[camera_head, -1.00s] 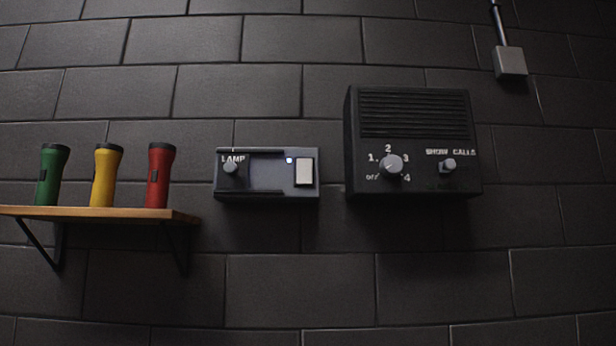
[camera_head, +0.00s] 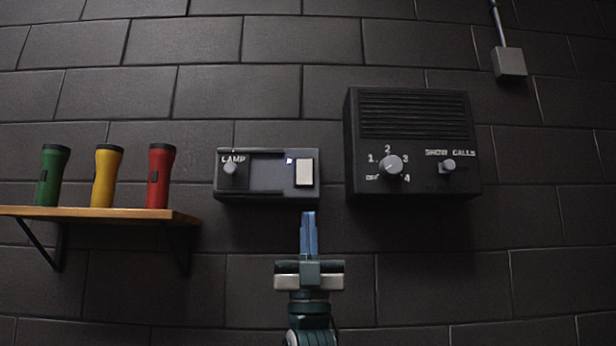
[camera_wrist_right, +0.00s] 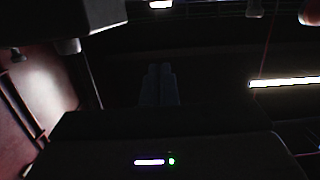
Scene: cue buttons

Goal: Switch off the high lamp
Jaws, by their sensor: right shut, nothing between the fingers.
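The lamp box (camera_head: 266,196) is on the dark block wall in the middle of the head view. It has a knob (camera_head: 230,170) under the word LAMP, a small lit blue-white light (camera_head: 289,161) and a pale rocker switch (camera_head: 304,172) at its right. My right gripper (camera_head: 309,215) is shut and empty, pointing up just below the switch in the picture; whether it touches the box cannot be told. In the right wrist view the fingers (camera_wrist_right: 160,85) show dimly, close together. No lamp itself is clearly seen. My left gripper is out of view.
A black speaker box (camera_head: 412,140) with a numbered dial (camera_head: 391,167) and a SHOW CALLS knob (camera_head: 447,165) is on the wall at right. A wooden shelf (camera_head: 100,213) at left holds green, yellow and red flashlights. The wall below the boxes is bare.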

